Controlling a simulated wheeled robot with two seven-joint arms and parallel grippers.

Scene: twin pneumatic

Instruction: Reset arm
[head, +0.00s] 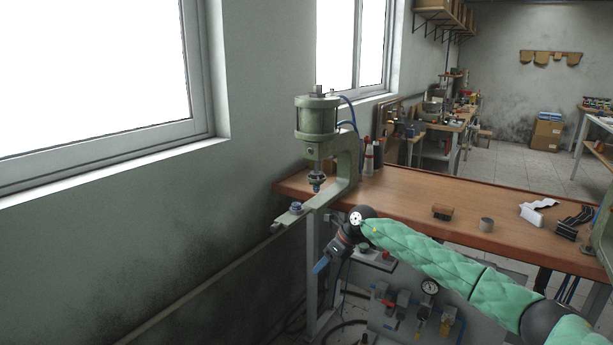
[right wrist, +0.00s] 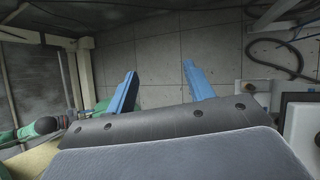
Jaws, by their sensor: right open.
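My right arm, in a green quilted sleeve, comes in from the right in the head view. My right gripper (head: 322,264) hangs in front of the workbench's front edge, below and in front of the pneumatic press (head: 318,115). In the right wrist view its two blue fingers (right wrist: 160,84) are spread apart with nothing between them. Beyond them is grey tiled floor. My left gripper is in neither view.
Part of a second green machine (head: 602,240) stands at the right edge. Valves and a gauge (head: 429,287) sit below the bench.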

